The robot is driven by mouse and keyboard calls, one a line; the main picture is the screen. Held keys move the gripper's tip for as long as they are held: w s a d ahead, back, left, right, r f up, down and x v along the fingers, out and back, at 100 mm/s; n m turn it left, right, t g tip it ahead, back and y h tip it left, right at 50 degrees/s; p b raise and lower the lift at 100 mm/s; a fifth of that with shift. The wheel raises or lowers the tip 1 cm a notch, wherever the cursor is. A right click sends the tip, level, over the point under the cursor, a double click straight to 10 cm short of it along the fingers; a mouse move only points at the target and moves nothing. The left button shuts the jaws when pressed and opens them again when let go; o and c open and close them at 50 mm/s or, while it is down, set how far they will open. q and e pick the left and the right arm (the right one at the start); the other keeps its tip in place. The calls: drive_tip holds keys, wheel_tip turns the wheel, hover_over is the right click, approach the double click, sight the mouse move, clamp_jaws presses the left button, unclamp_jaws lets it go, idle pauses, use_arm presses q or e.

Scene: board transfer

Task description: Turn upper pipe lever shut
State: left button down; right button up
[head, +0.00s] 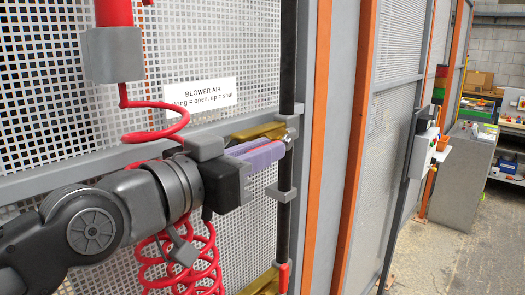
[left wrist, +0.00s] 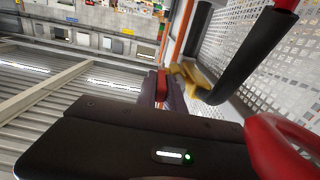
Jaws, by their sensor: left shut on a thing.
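The black vertical pipe (head: 287,75) carries an upper yellow valve (head: 260,131). My left gripper (head: 267,154) comes in from the left just below that valve, its purple fingers shut. In the left wrist view the fingers (left wrist: 172,98) close on the red upper pipe lever (left wrist: 161,84), beside the yellow valve body (left wrist: 188,78). A lower red lever (head: 283,277) hangs along the pipe by a lower yellow valve (head: 265,283). My right gripper is not in view.
A white sign (head: 198,97) reading "BLOWER AIR" is on the perforated panel (head: 215,50) behind. A coiled red hose (head: 155,119) hangs close around my left arm. Grey clamps (head: 281,194) hold the pipe. Orange posts (head: 318,120) stand at right, with open floor (head: 450,265) beyond.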

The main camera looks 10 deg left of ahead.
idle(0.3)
use_arm(q)
drive_tip(key=r+g+y+p, duration=0.1)
drive_tip(key=r+p, duration=0.1)
drive_tip(key=p, duration=0.2)
drive_tip(key=shift+w+g+p, duration=0.1)
drive_tip(key=shift+g+p, duration=0.2)
drive_tip(key=shift+p, duration=0.05)
drive_tip(key=shift+f+g+y+p, duration=0.15)
drive_tip(key=shift+g+y+p, duration=0.15)
drive_tip(key=shift+g+p, duration=0.15)
drive_tip(key=shift+f, duration=0.1)
drive_tip(key=c, duration=1.4)
unclamp_jaws()
drive_tip(key=shift+c, duration=0.2)
